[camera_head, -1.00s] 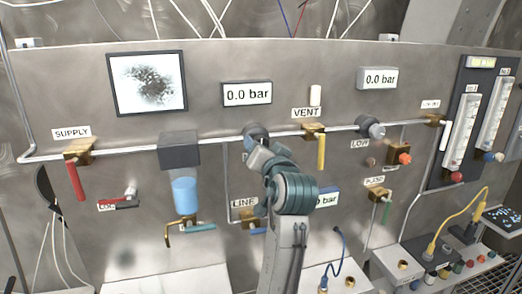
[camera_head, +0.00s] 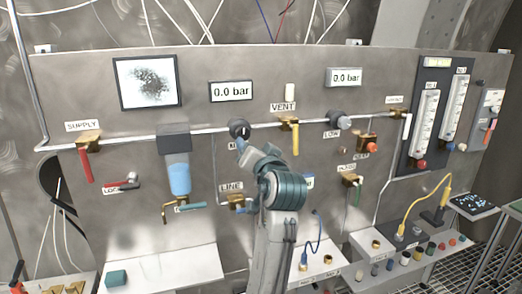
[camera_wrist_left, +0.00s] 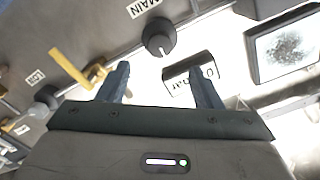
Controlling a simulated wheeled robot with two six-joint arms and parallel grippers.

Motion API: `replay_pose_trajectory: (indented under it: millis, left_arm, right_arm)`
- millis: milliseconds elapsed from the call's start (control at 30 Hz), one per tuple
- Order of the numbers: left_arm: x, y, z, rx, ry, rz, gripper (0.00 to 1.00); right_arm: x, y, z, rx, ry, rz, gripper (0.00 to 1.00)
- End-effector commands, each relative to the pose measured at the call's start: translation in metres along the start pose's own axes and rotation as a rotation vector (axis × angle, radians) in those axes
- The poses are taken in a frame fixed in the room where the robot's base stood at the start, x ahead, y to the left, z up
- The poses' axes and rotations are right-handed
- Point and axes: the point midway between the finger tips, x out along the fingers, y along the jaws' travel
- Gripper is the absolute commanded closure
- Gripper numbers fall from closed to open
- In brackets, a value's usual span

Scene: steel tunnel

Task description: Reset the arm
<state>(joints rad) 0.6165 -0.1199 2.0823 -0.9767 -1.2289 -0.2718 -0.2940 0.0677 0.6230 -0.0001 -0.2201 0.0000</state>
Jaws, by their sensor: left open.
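My left arm rises from the bottom middle in the head view. Its gripper (camera_head: 243,146) is in front of the panel, just below the dark MAIN knob (camera_head: 239,129), and partly hidden by my wrist. In the left wrist view, the gripper (camera_wrist_left: 160,76) is open, with two blue-grey fingers apart and nothing between them. The MAIN knob (camera_wrist_left: 159,36) shows beyond the fingertips. I cannot tell whether a finger touches the panel. My right gripper is not in view.
The grey panel (camera_head: 110,222) carries a pipe with a red supply handle (camera_head: 85,165), a yellow vent handle (camera_head: 295,139) and a blue filter bowl (camera_head: 179,178). Two displays read 0.0 bar (camera_head: 231,91). White shelves (camera_head: 175,268) jut out below. A yellow cable (camera_head: 425,197) hangs at right.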

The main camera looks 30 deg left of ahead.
Motion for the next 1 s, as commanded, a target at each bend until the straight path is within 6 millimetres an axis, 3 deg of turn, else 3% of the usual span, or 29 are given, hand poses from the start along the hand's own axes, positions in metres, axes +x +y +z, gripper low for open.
replay_pose_trajectory:
  millis: [233, 367, 467, 667, 833, 1000]
  left_arm:
    - [0.0, 0.001, 0.003, 0.001, -0.003, 0.004, 0.41]
    - [-0.003, 0.016, 0.031, 0.011, -0.03, 0.053, 0.41]
    - [-0.01, 0.038, 0.076, 0.022, -0.077, 0.133, 0.41]
    - [-0.045, 0.079, 0.187, 0.049, -0.214, 0.339, 0.41]
    - [-0.092, 0.097, 0.276, 0.071, -0.349, 0.509, 0.41]
    - [-0.151, 0.099, 0.356, 0.098, -0.502, 0.672, 0.41]
  right_arm:
    - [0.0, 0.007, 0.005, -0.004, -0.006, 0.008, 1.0]
    - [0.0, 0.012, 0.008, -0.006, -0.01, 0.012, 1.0]
    - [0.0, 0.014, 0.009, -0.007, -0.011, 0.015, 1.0]
    - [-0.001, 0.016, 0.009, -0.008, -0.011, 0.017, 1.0]
    - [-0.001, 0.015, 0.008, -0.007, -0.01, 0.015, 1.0]
    - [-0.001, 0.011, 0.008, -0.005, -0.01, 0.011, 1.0]
